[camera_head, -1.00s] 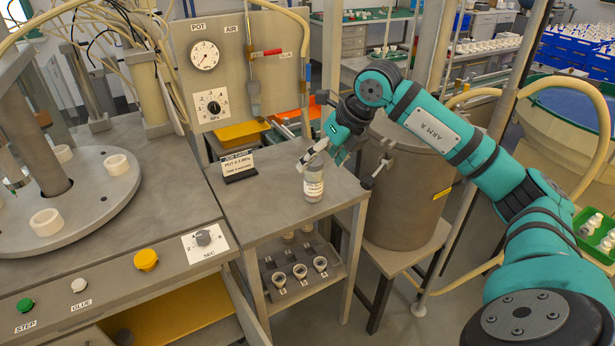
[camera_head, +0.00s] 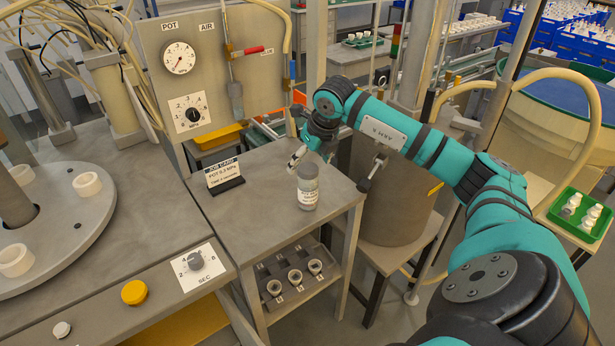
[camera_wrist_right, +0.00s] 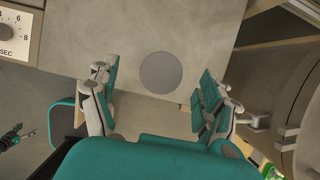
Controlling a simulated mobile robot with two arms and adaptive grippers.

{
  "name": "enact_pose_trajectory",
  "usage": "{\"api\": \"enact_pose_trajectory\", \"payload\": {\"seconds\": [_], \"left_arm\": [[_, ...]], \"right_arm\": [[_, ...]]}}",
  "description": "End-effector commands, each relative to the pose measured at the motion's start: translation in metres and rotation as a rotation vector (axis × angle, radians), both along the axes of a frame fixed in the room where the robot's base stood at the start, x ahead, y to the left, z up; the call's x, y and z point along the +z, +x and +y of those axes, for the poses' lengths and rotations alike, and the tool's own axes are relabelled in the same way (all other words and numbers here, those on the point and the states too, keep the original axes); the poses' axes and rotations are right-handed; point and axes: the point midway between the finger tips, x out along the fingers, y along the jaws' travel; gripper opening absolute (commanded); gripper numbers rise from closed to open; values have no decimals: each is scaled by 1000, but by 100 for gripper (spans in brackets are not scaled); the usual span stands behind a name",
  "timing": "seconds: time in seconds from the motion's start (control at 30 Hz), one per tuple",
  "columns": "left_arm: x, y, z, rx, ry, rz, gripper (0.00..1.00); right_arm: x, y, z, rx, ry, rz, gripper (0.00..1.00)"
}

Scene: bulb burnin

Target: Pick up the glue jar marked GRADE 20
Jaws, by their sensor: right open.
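A clear jar with a grey lid and a white label (camera_head: 308,187) stands upright on the small grey side table (camera_head: 262,205), near its right edge. The label print is too small to read surely. My right gripper (camera_head: 308,156) is just behind and above the jar in the head view, open and empty. In the right wrist view, the round grey lid (camera_wrist_right: 161,72) lies between the spread fingers of my right gripper (camera_wrist_right: 155,78), with a gap on each side.
A job card sign (camera_head: 224,173) stands on the table left of the jar. Small cups (camera_head: 294,278) sit on the shelf below. A large metal pot (camera_head: 385,205) stands close on the right. The machine with a round plate (camera_head: 70,240) is at left. The table between sign and jar is clear.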

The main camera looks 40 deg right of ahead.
Motion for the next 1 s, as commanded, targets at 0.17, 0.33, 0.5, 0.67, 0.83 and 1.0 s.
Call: {"api": "enact_pose_trajectory", "payload": {"seconds": [0.17, 0.33, 0.5, 0.67, 0.83, 1.0], "left_arm": [[6, 16, -1, -1, -3, -23, 78], [14, 34, -3, -2, -6, -52, 78], [27, 31, -3, -2, -6, -48, 78], [28, 23, -2, -2, -5, -36, 78], [27, 18, -2, -2, -4, -27, 78], [27, 18, -2, -2, -4, -27, 78]], "right_arm": [[-18, 8, -1, 0, 0, 0, 80], [-29, 11, -2, -1, 2, 3, 80], [-53, 19, -5, -1, 3, 4, 80], [-68, 25, -6, 0, 1, 0, 80], [-71, 26, -7, 1, -1, -1, 80], [-71, 26, -7, 0, 0, -1, 69]]}}
